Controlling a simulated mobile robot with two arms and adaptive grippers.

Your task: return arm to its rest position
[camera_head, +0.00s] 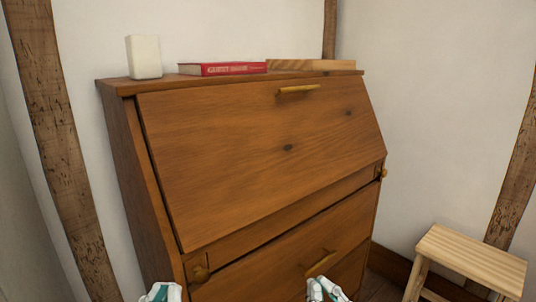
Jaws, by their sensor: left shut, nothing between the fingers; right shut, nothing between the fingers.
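My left gripper (161,292) shows at the bottom edge of the head view, in front of the lower left of the wooden bureau (260,150). My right gripper (325,290) shows at the bottom edge too, in front of the bureau's drawers and just below a brass drawer handle (320,264). Both are shut and empty. Only their upper parts are in the picture; the arms behind them are out of view. I cannot tell how far each gripper is from the bureau front.
The bureau's slanted lid is closed, with a brass handle (298,90). On its top stand a white block-shaped object (144,57), a red book (222,69) and a wooden board (311,65). A wooden stool (473,259) stands at the right. White walls with timber posts lie behind.

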